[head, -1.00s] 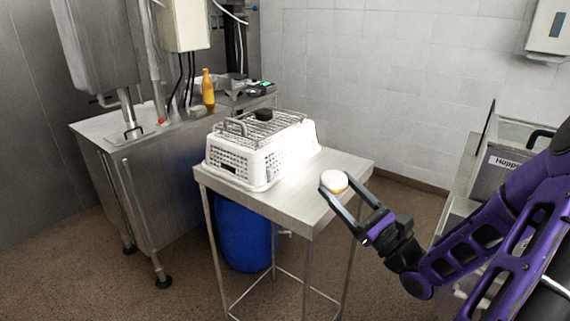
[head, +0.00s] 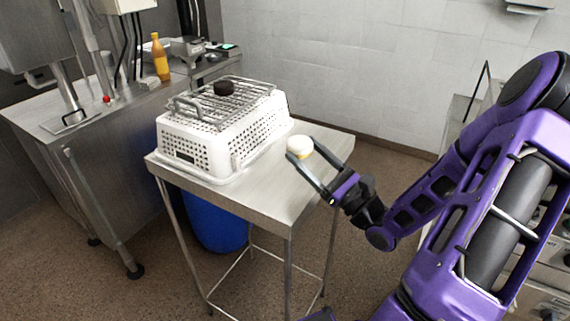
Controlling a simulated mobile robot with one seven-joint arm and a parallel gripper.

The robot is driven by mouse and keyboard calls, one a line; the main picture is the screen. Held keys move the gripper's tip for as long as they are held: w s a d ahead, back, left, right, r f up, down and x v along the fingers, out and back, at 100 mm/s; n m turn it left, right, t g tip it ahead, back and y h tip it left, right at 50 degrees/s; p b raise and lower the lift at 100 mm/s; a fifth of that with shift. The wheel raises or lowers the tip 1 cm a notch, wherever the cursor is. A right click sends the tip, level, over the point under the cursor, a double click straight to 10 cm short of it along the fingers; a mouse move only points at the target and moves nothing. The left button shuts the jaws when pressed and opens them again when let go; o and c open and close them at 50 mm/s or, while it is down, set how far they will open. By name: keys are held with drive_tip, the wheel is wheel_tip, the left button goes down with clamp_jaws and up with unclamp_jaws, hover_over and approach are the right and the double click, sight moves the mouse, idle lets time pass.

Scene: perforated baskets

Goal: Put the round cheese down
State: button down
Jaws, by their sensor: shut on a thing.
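The round cheese (head: 299,146) is small, with a white top and a yellowish side. My gripper (head: 302,152) is shut on it, one finger on each side. The cheese shows over the right part of the steel table (head: 268,205), to the right of the white basket. I cannot tell whether its underside touches the tabletop or is held above it.
An upturned white perforated basket (head: 208,152) takes up the table's left and back part. A wire rack (head: 205,107) with a dark round object (head: 224,88) lies on top. The table's front right is bare. A blue barrel (head: 215,222) stands underneath.

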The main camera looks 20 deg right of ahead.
sight(305, 190)
drive_tip(key=shift+f+b, duration=0.8)
drive_tip(key=shift+f, duration=2.65)
drive_tip(key=shift+s+f, duration=0.15)
drive_tip(key=shift+f, duration=0.6)
drive_tip(key=shift+c, duration=1.4)
unclamp_jaws()
drive_tip(key=shift+f, duration=0.1)
drive_tip(key=shift+r, duration=0.2)
drive_tip(key=r+v, duration=0.1)
drive_tip(key=v, duration=1)
drive_tip(key=shift+s+d, duration=0.25)
drive_tip(key=shift+s, duration=0.1)
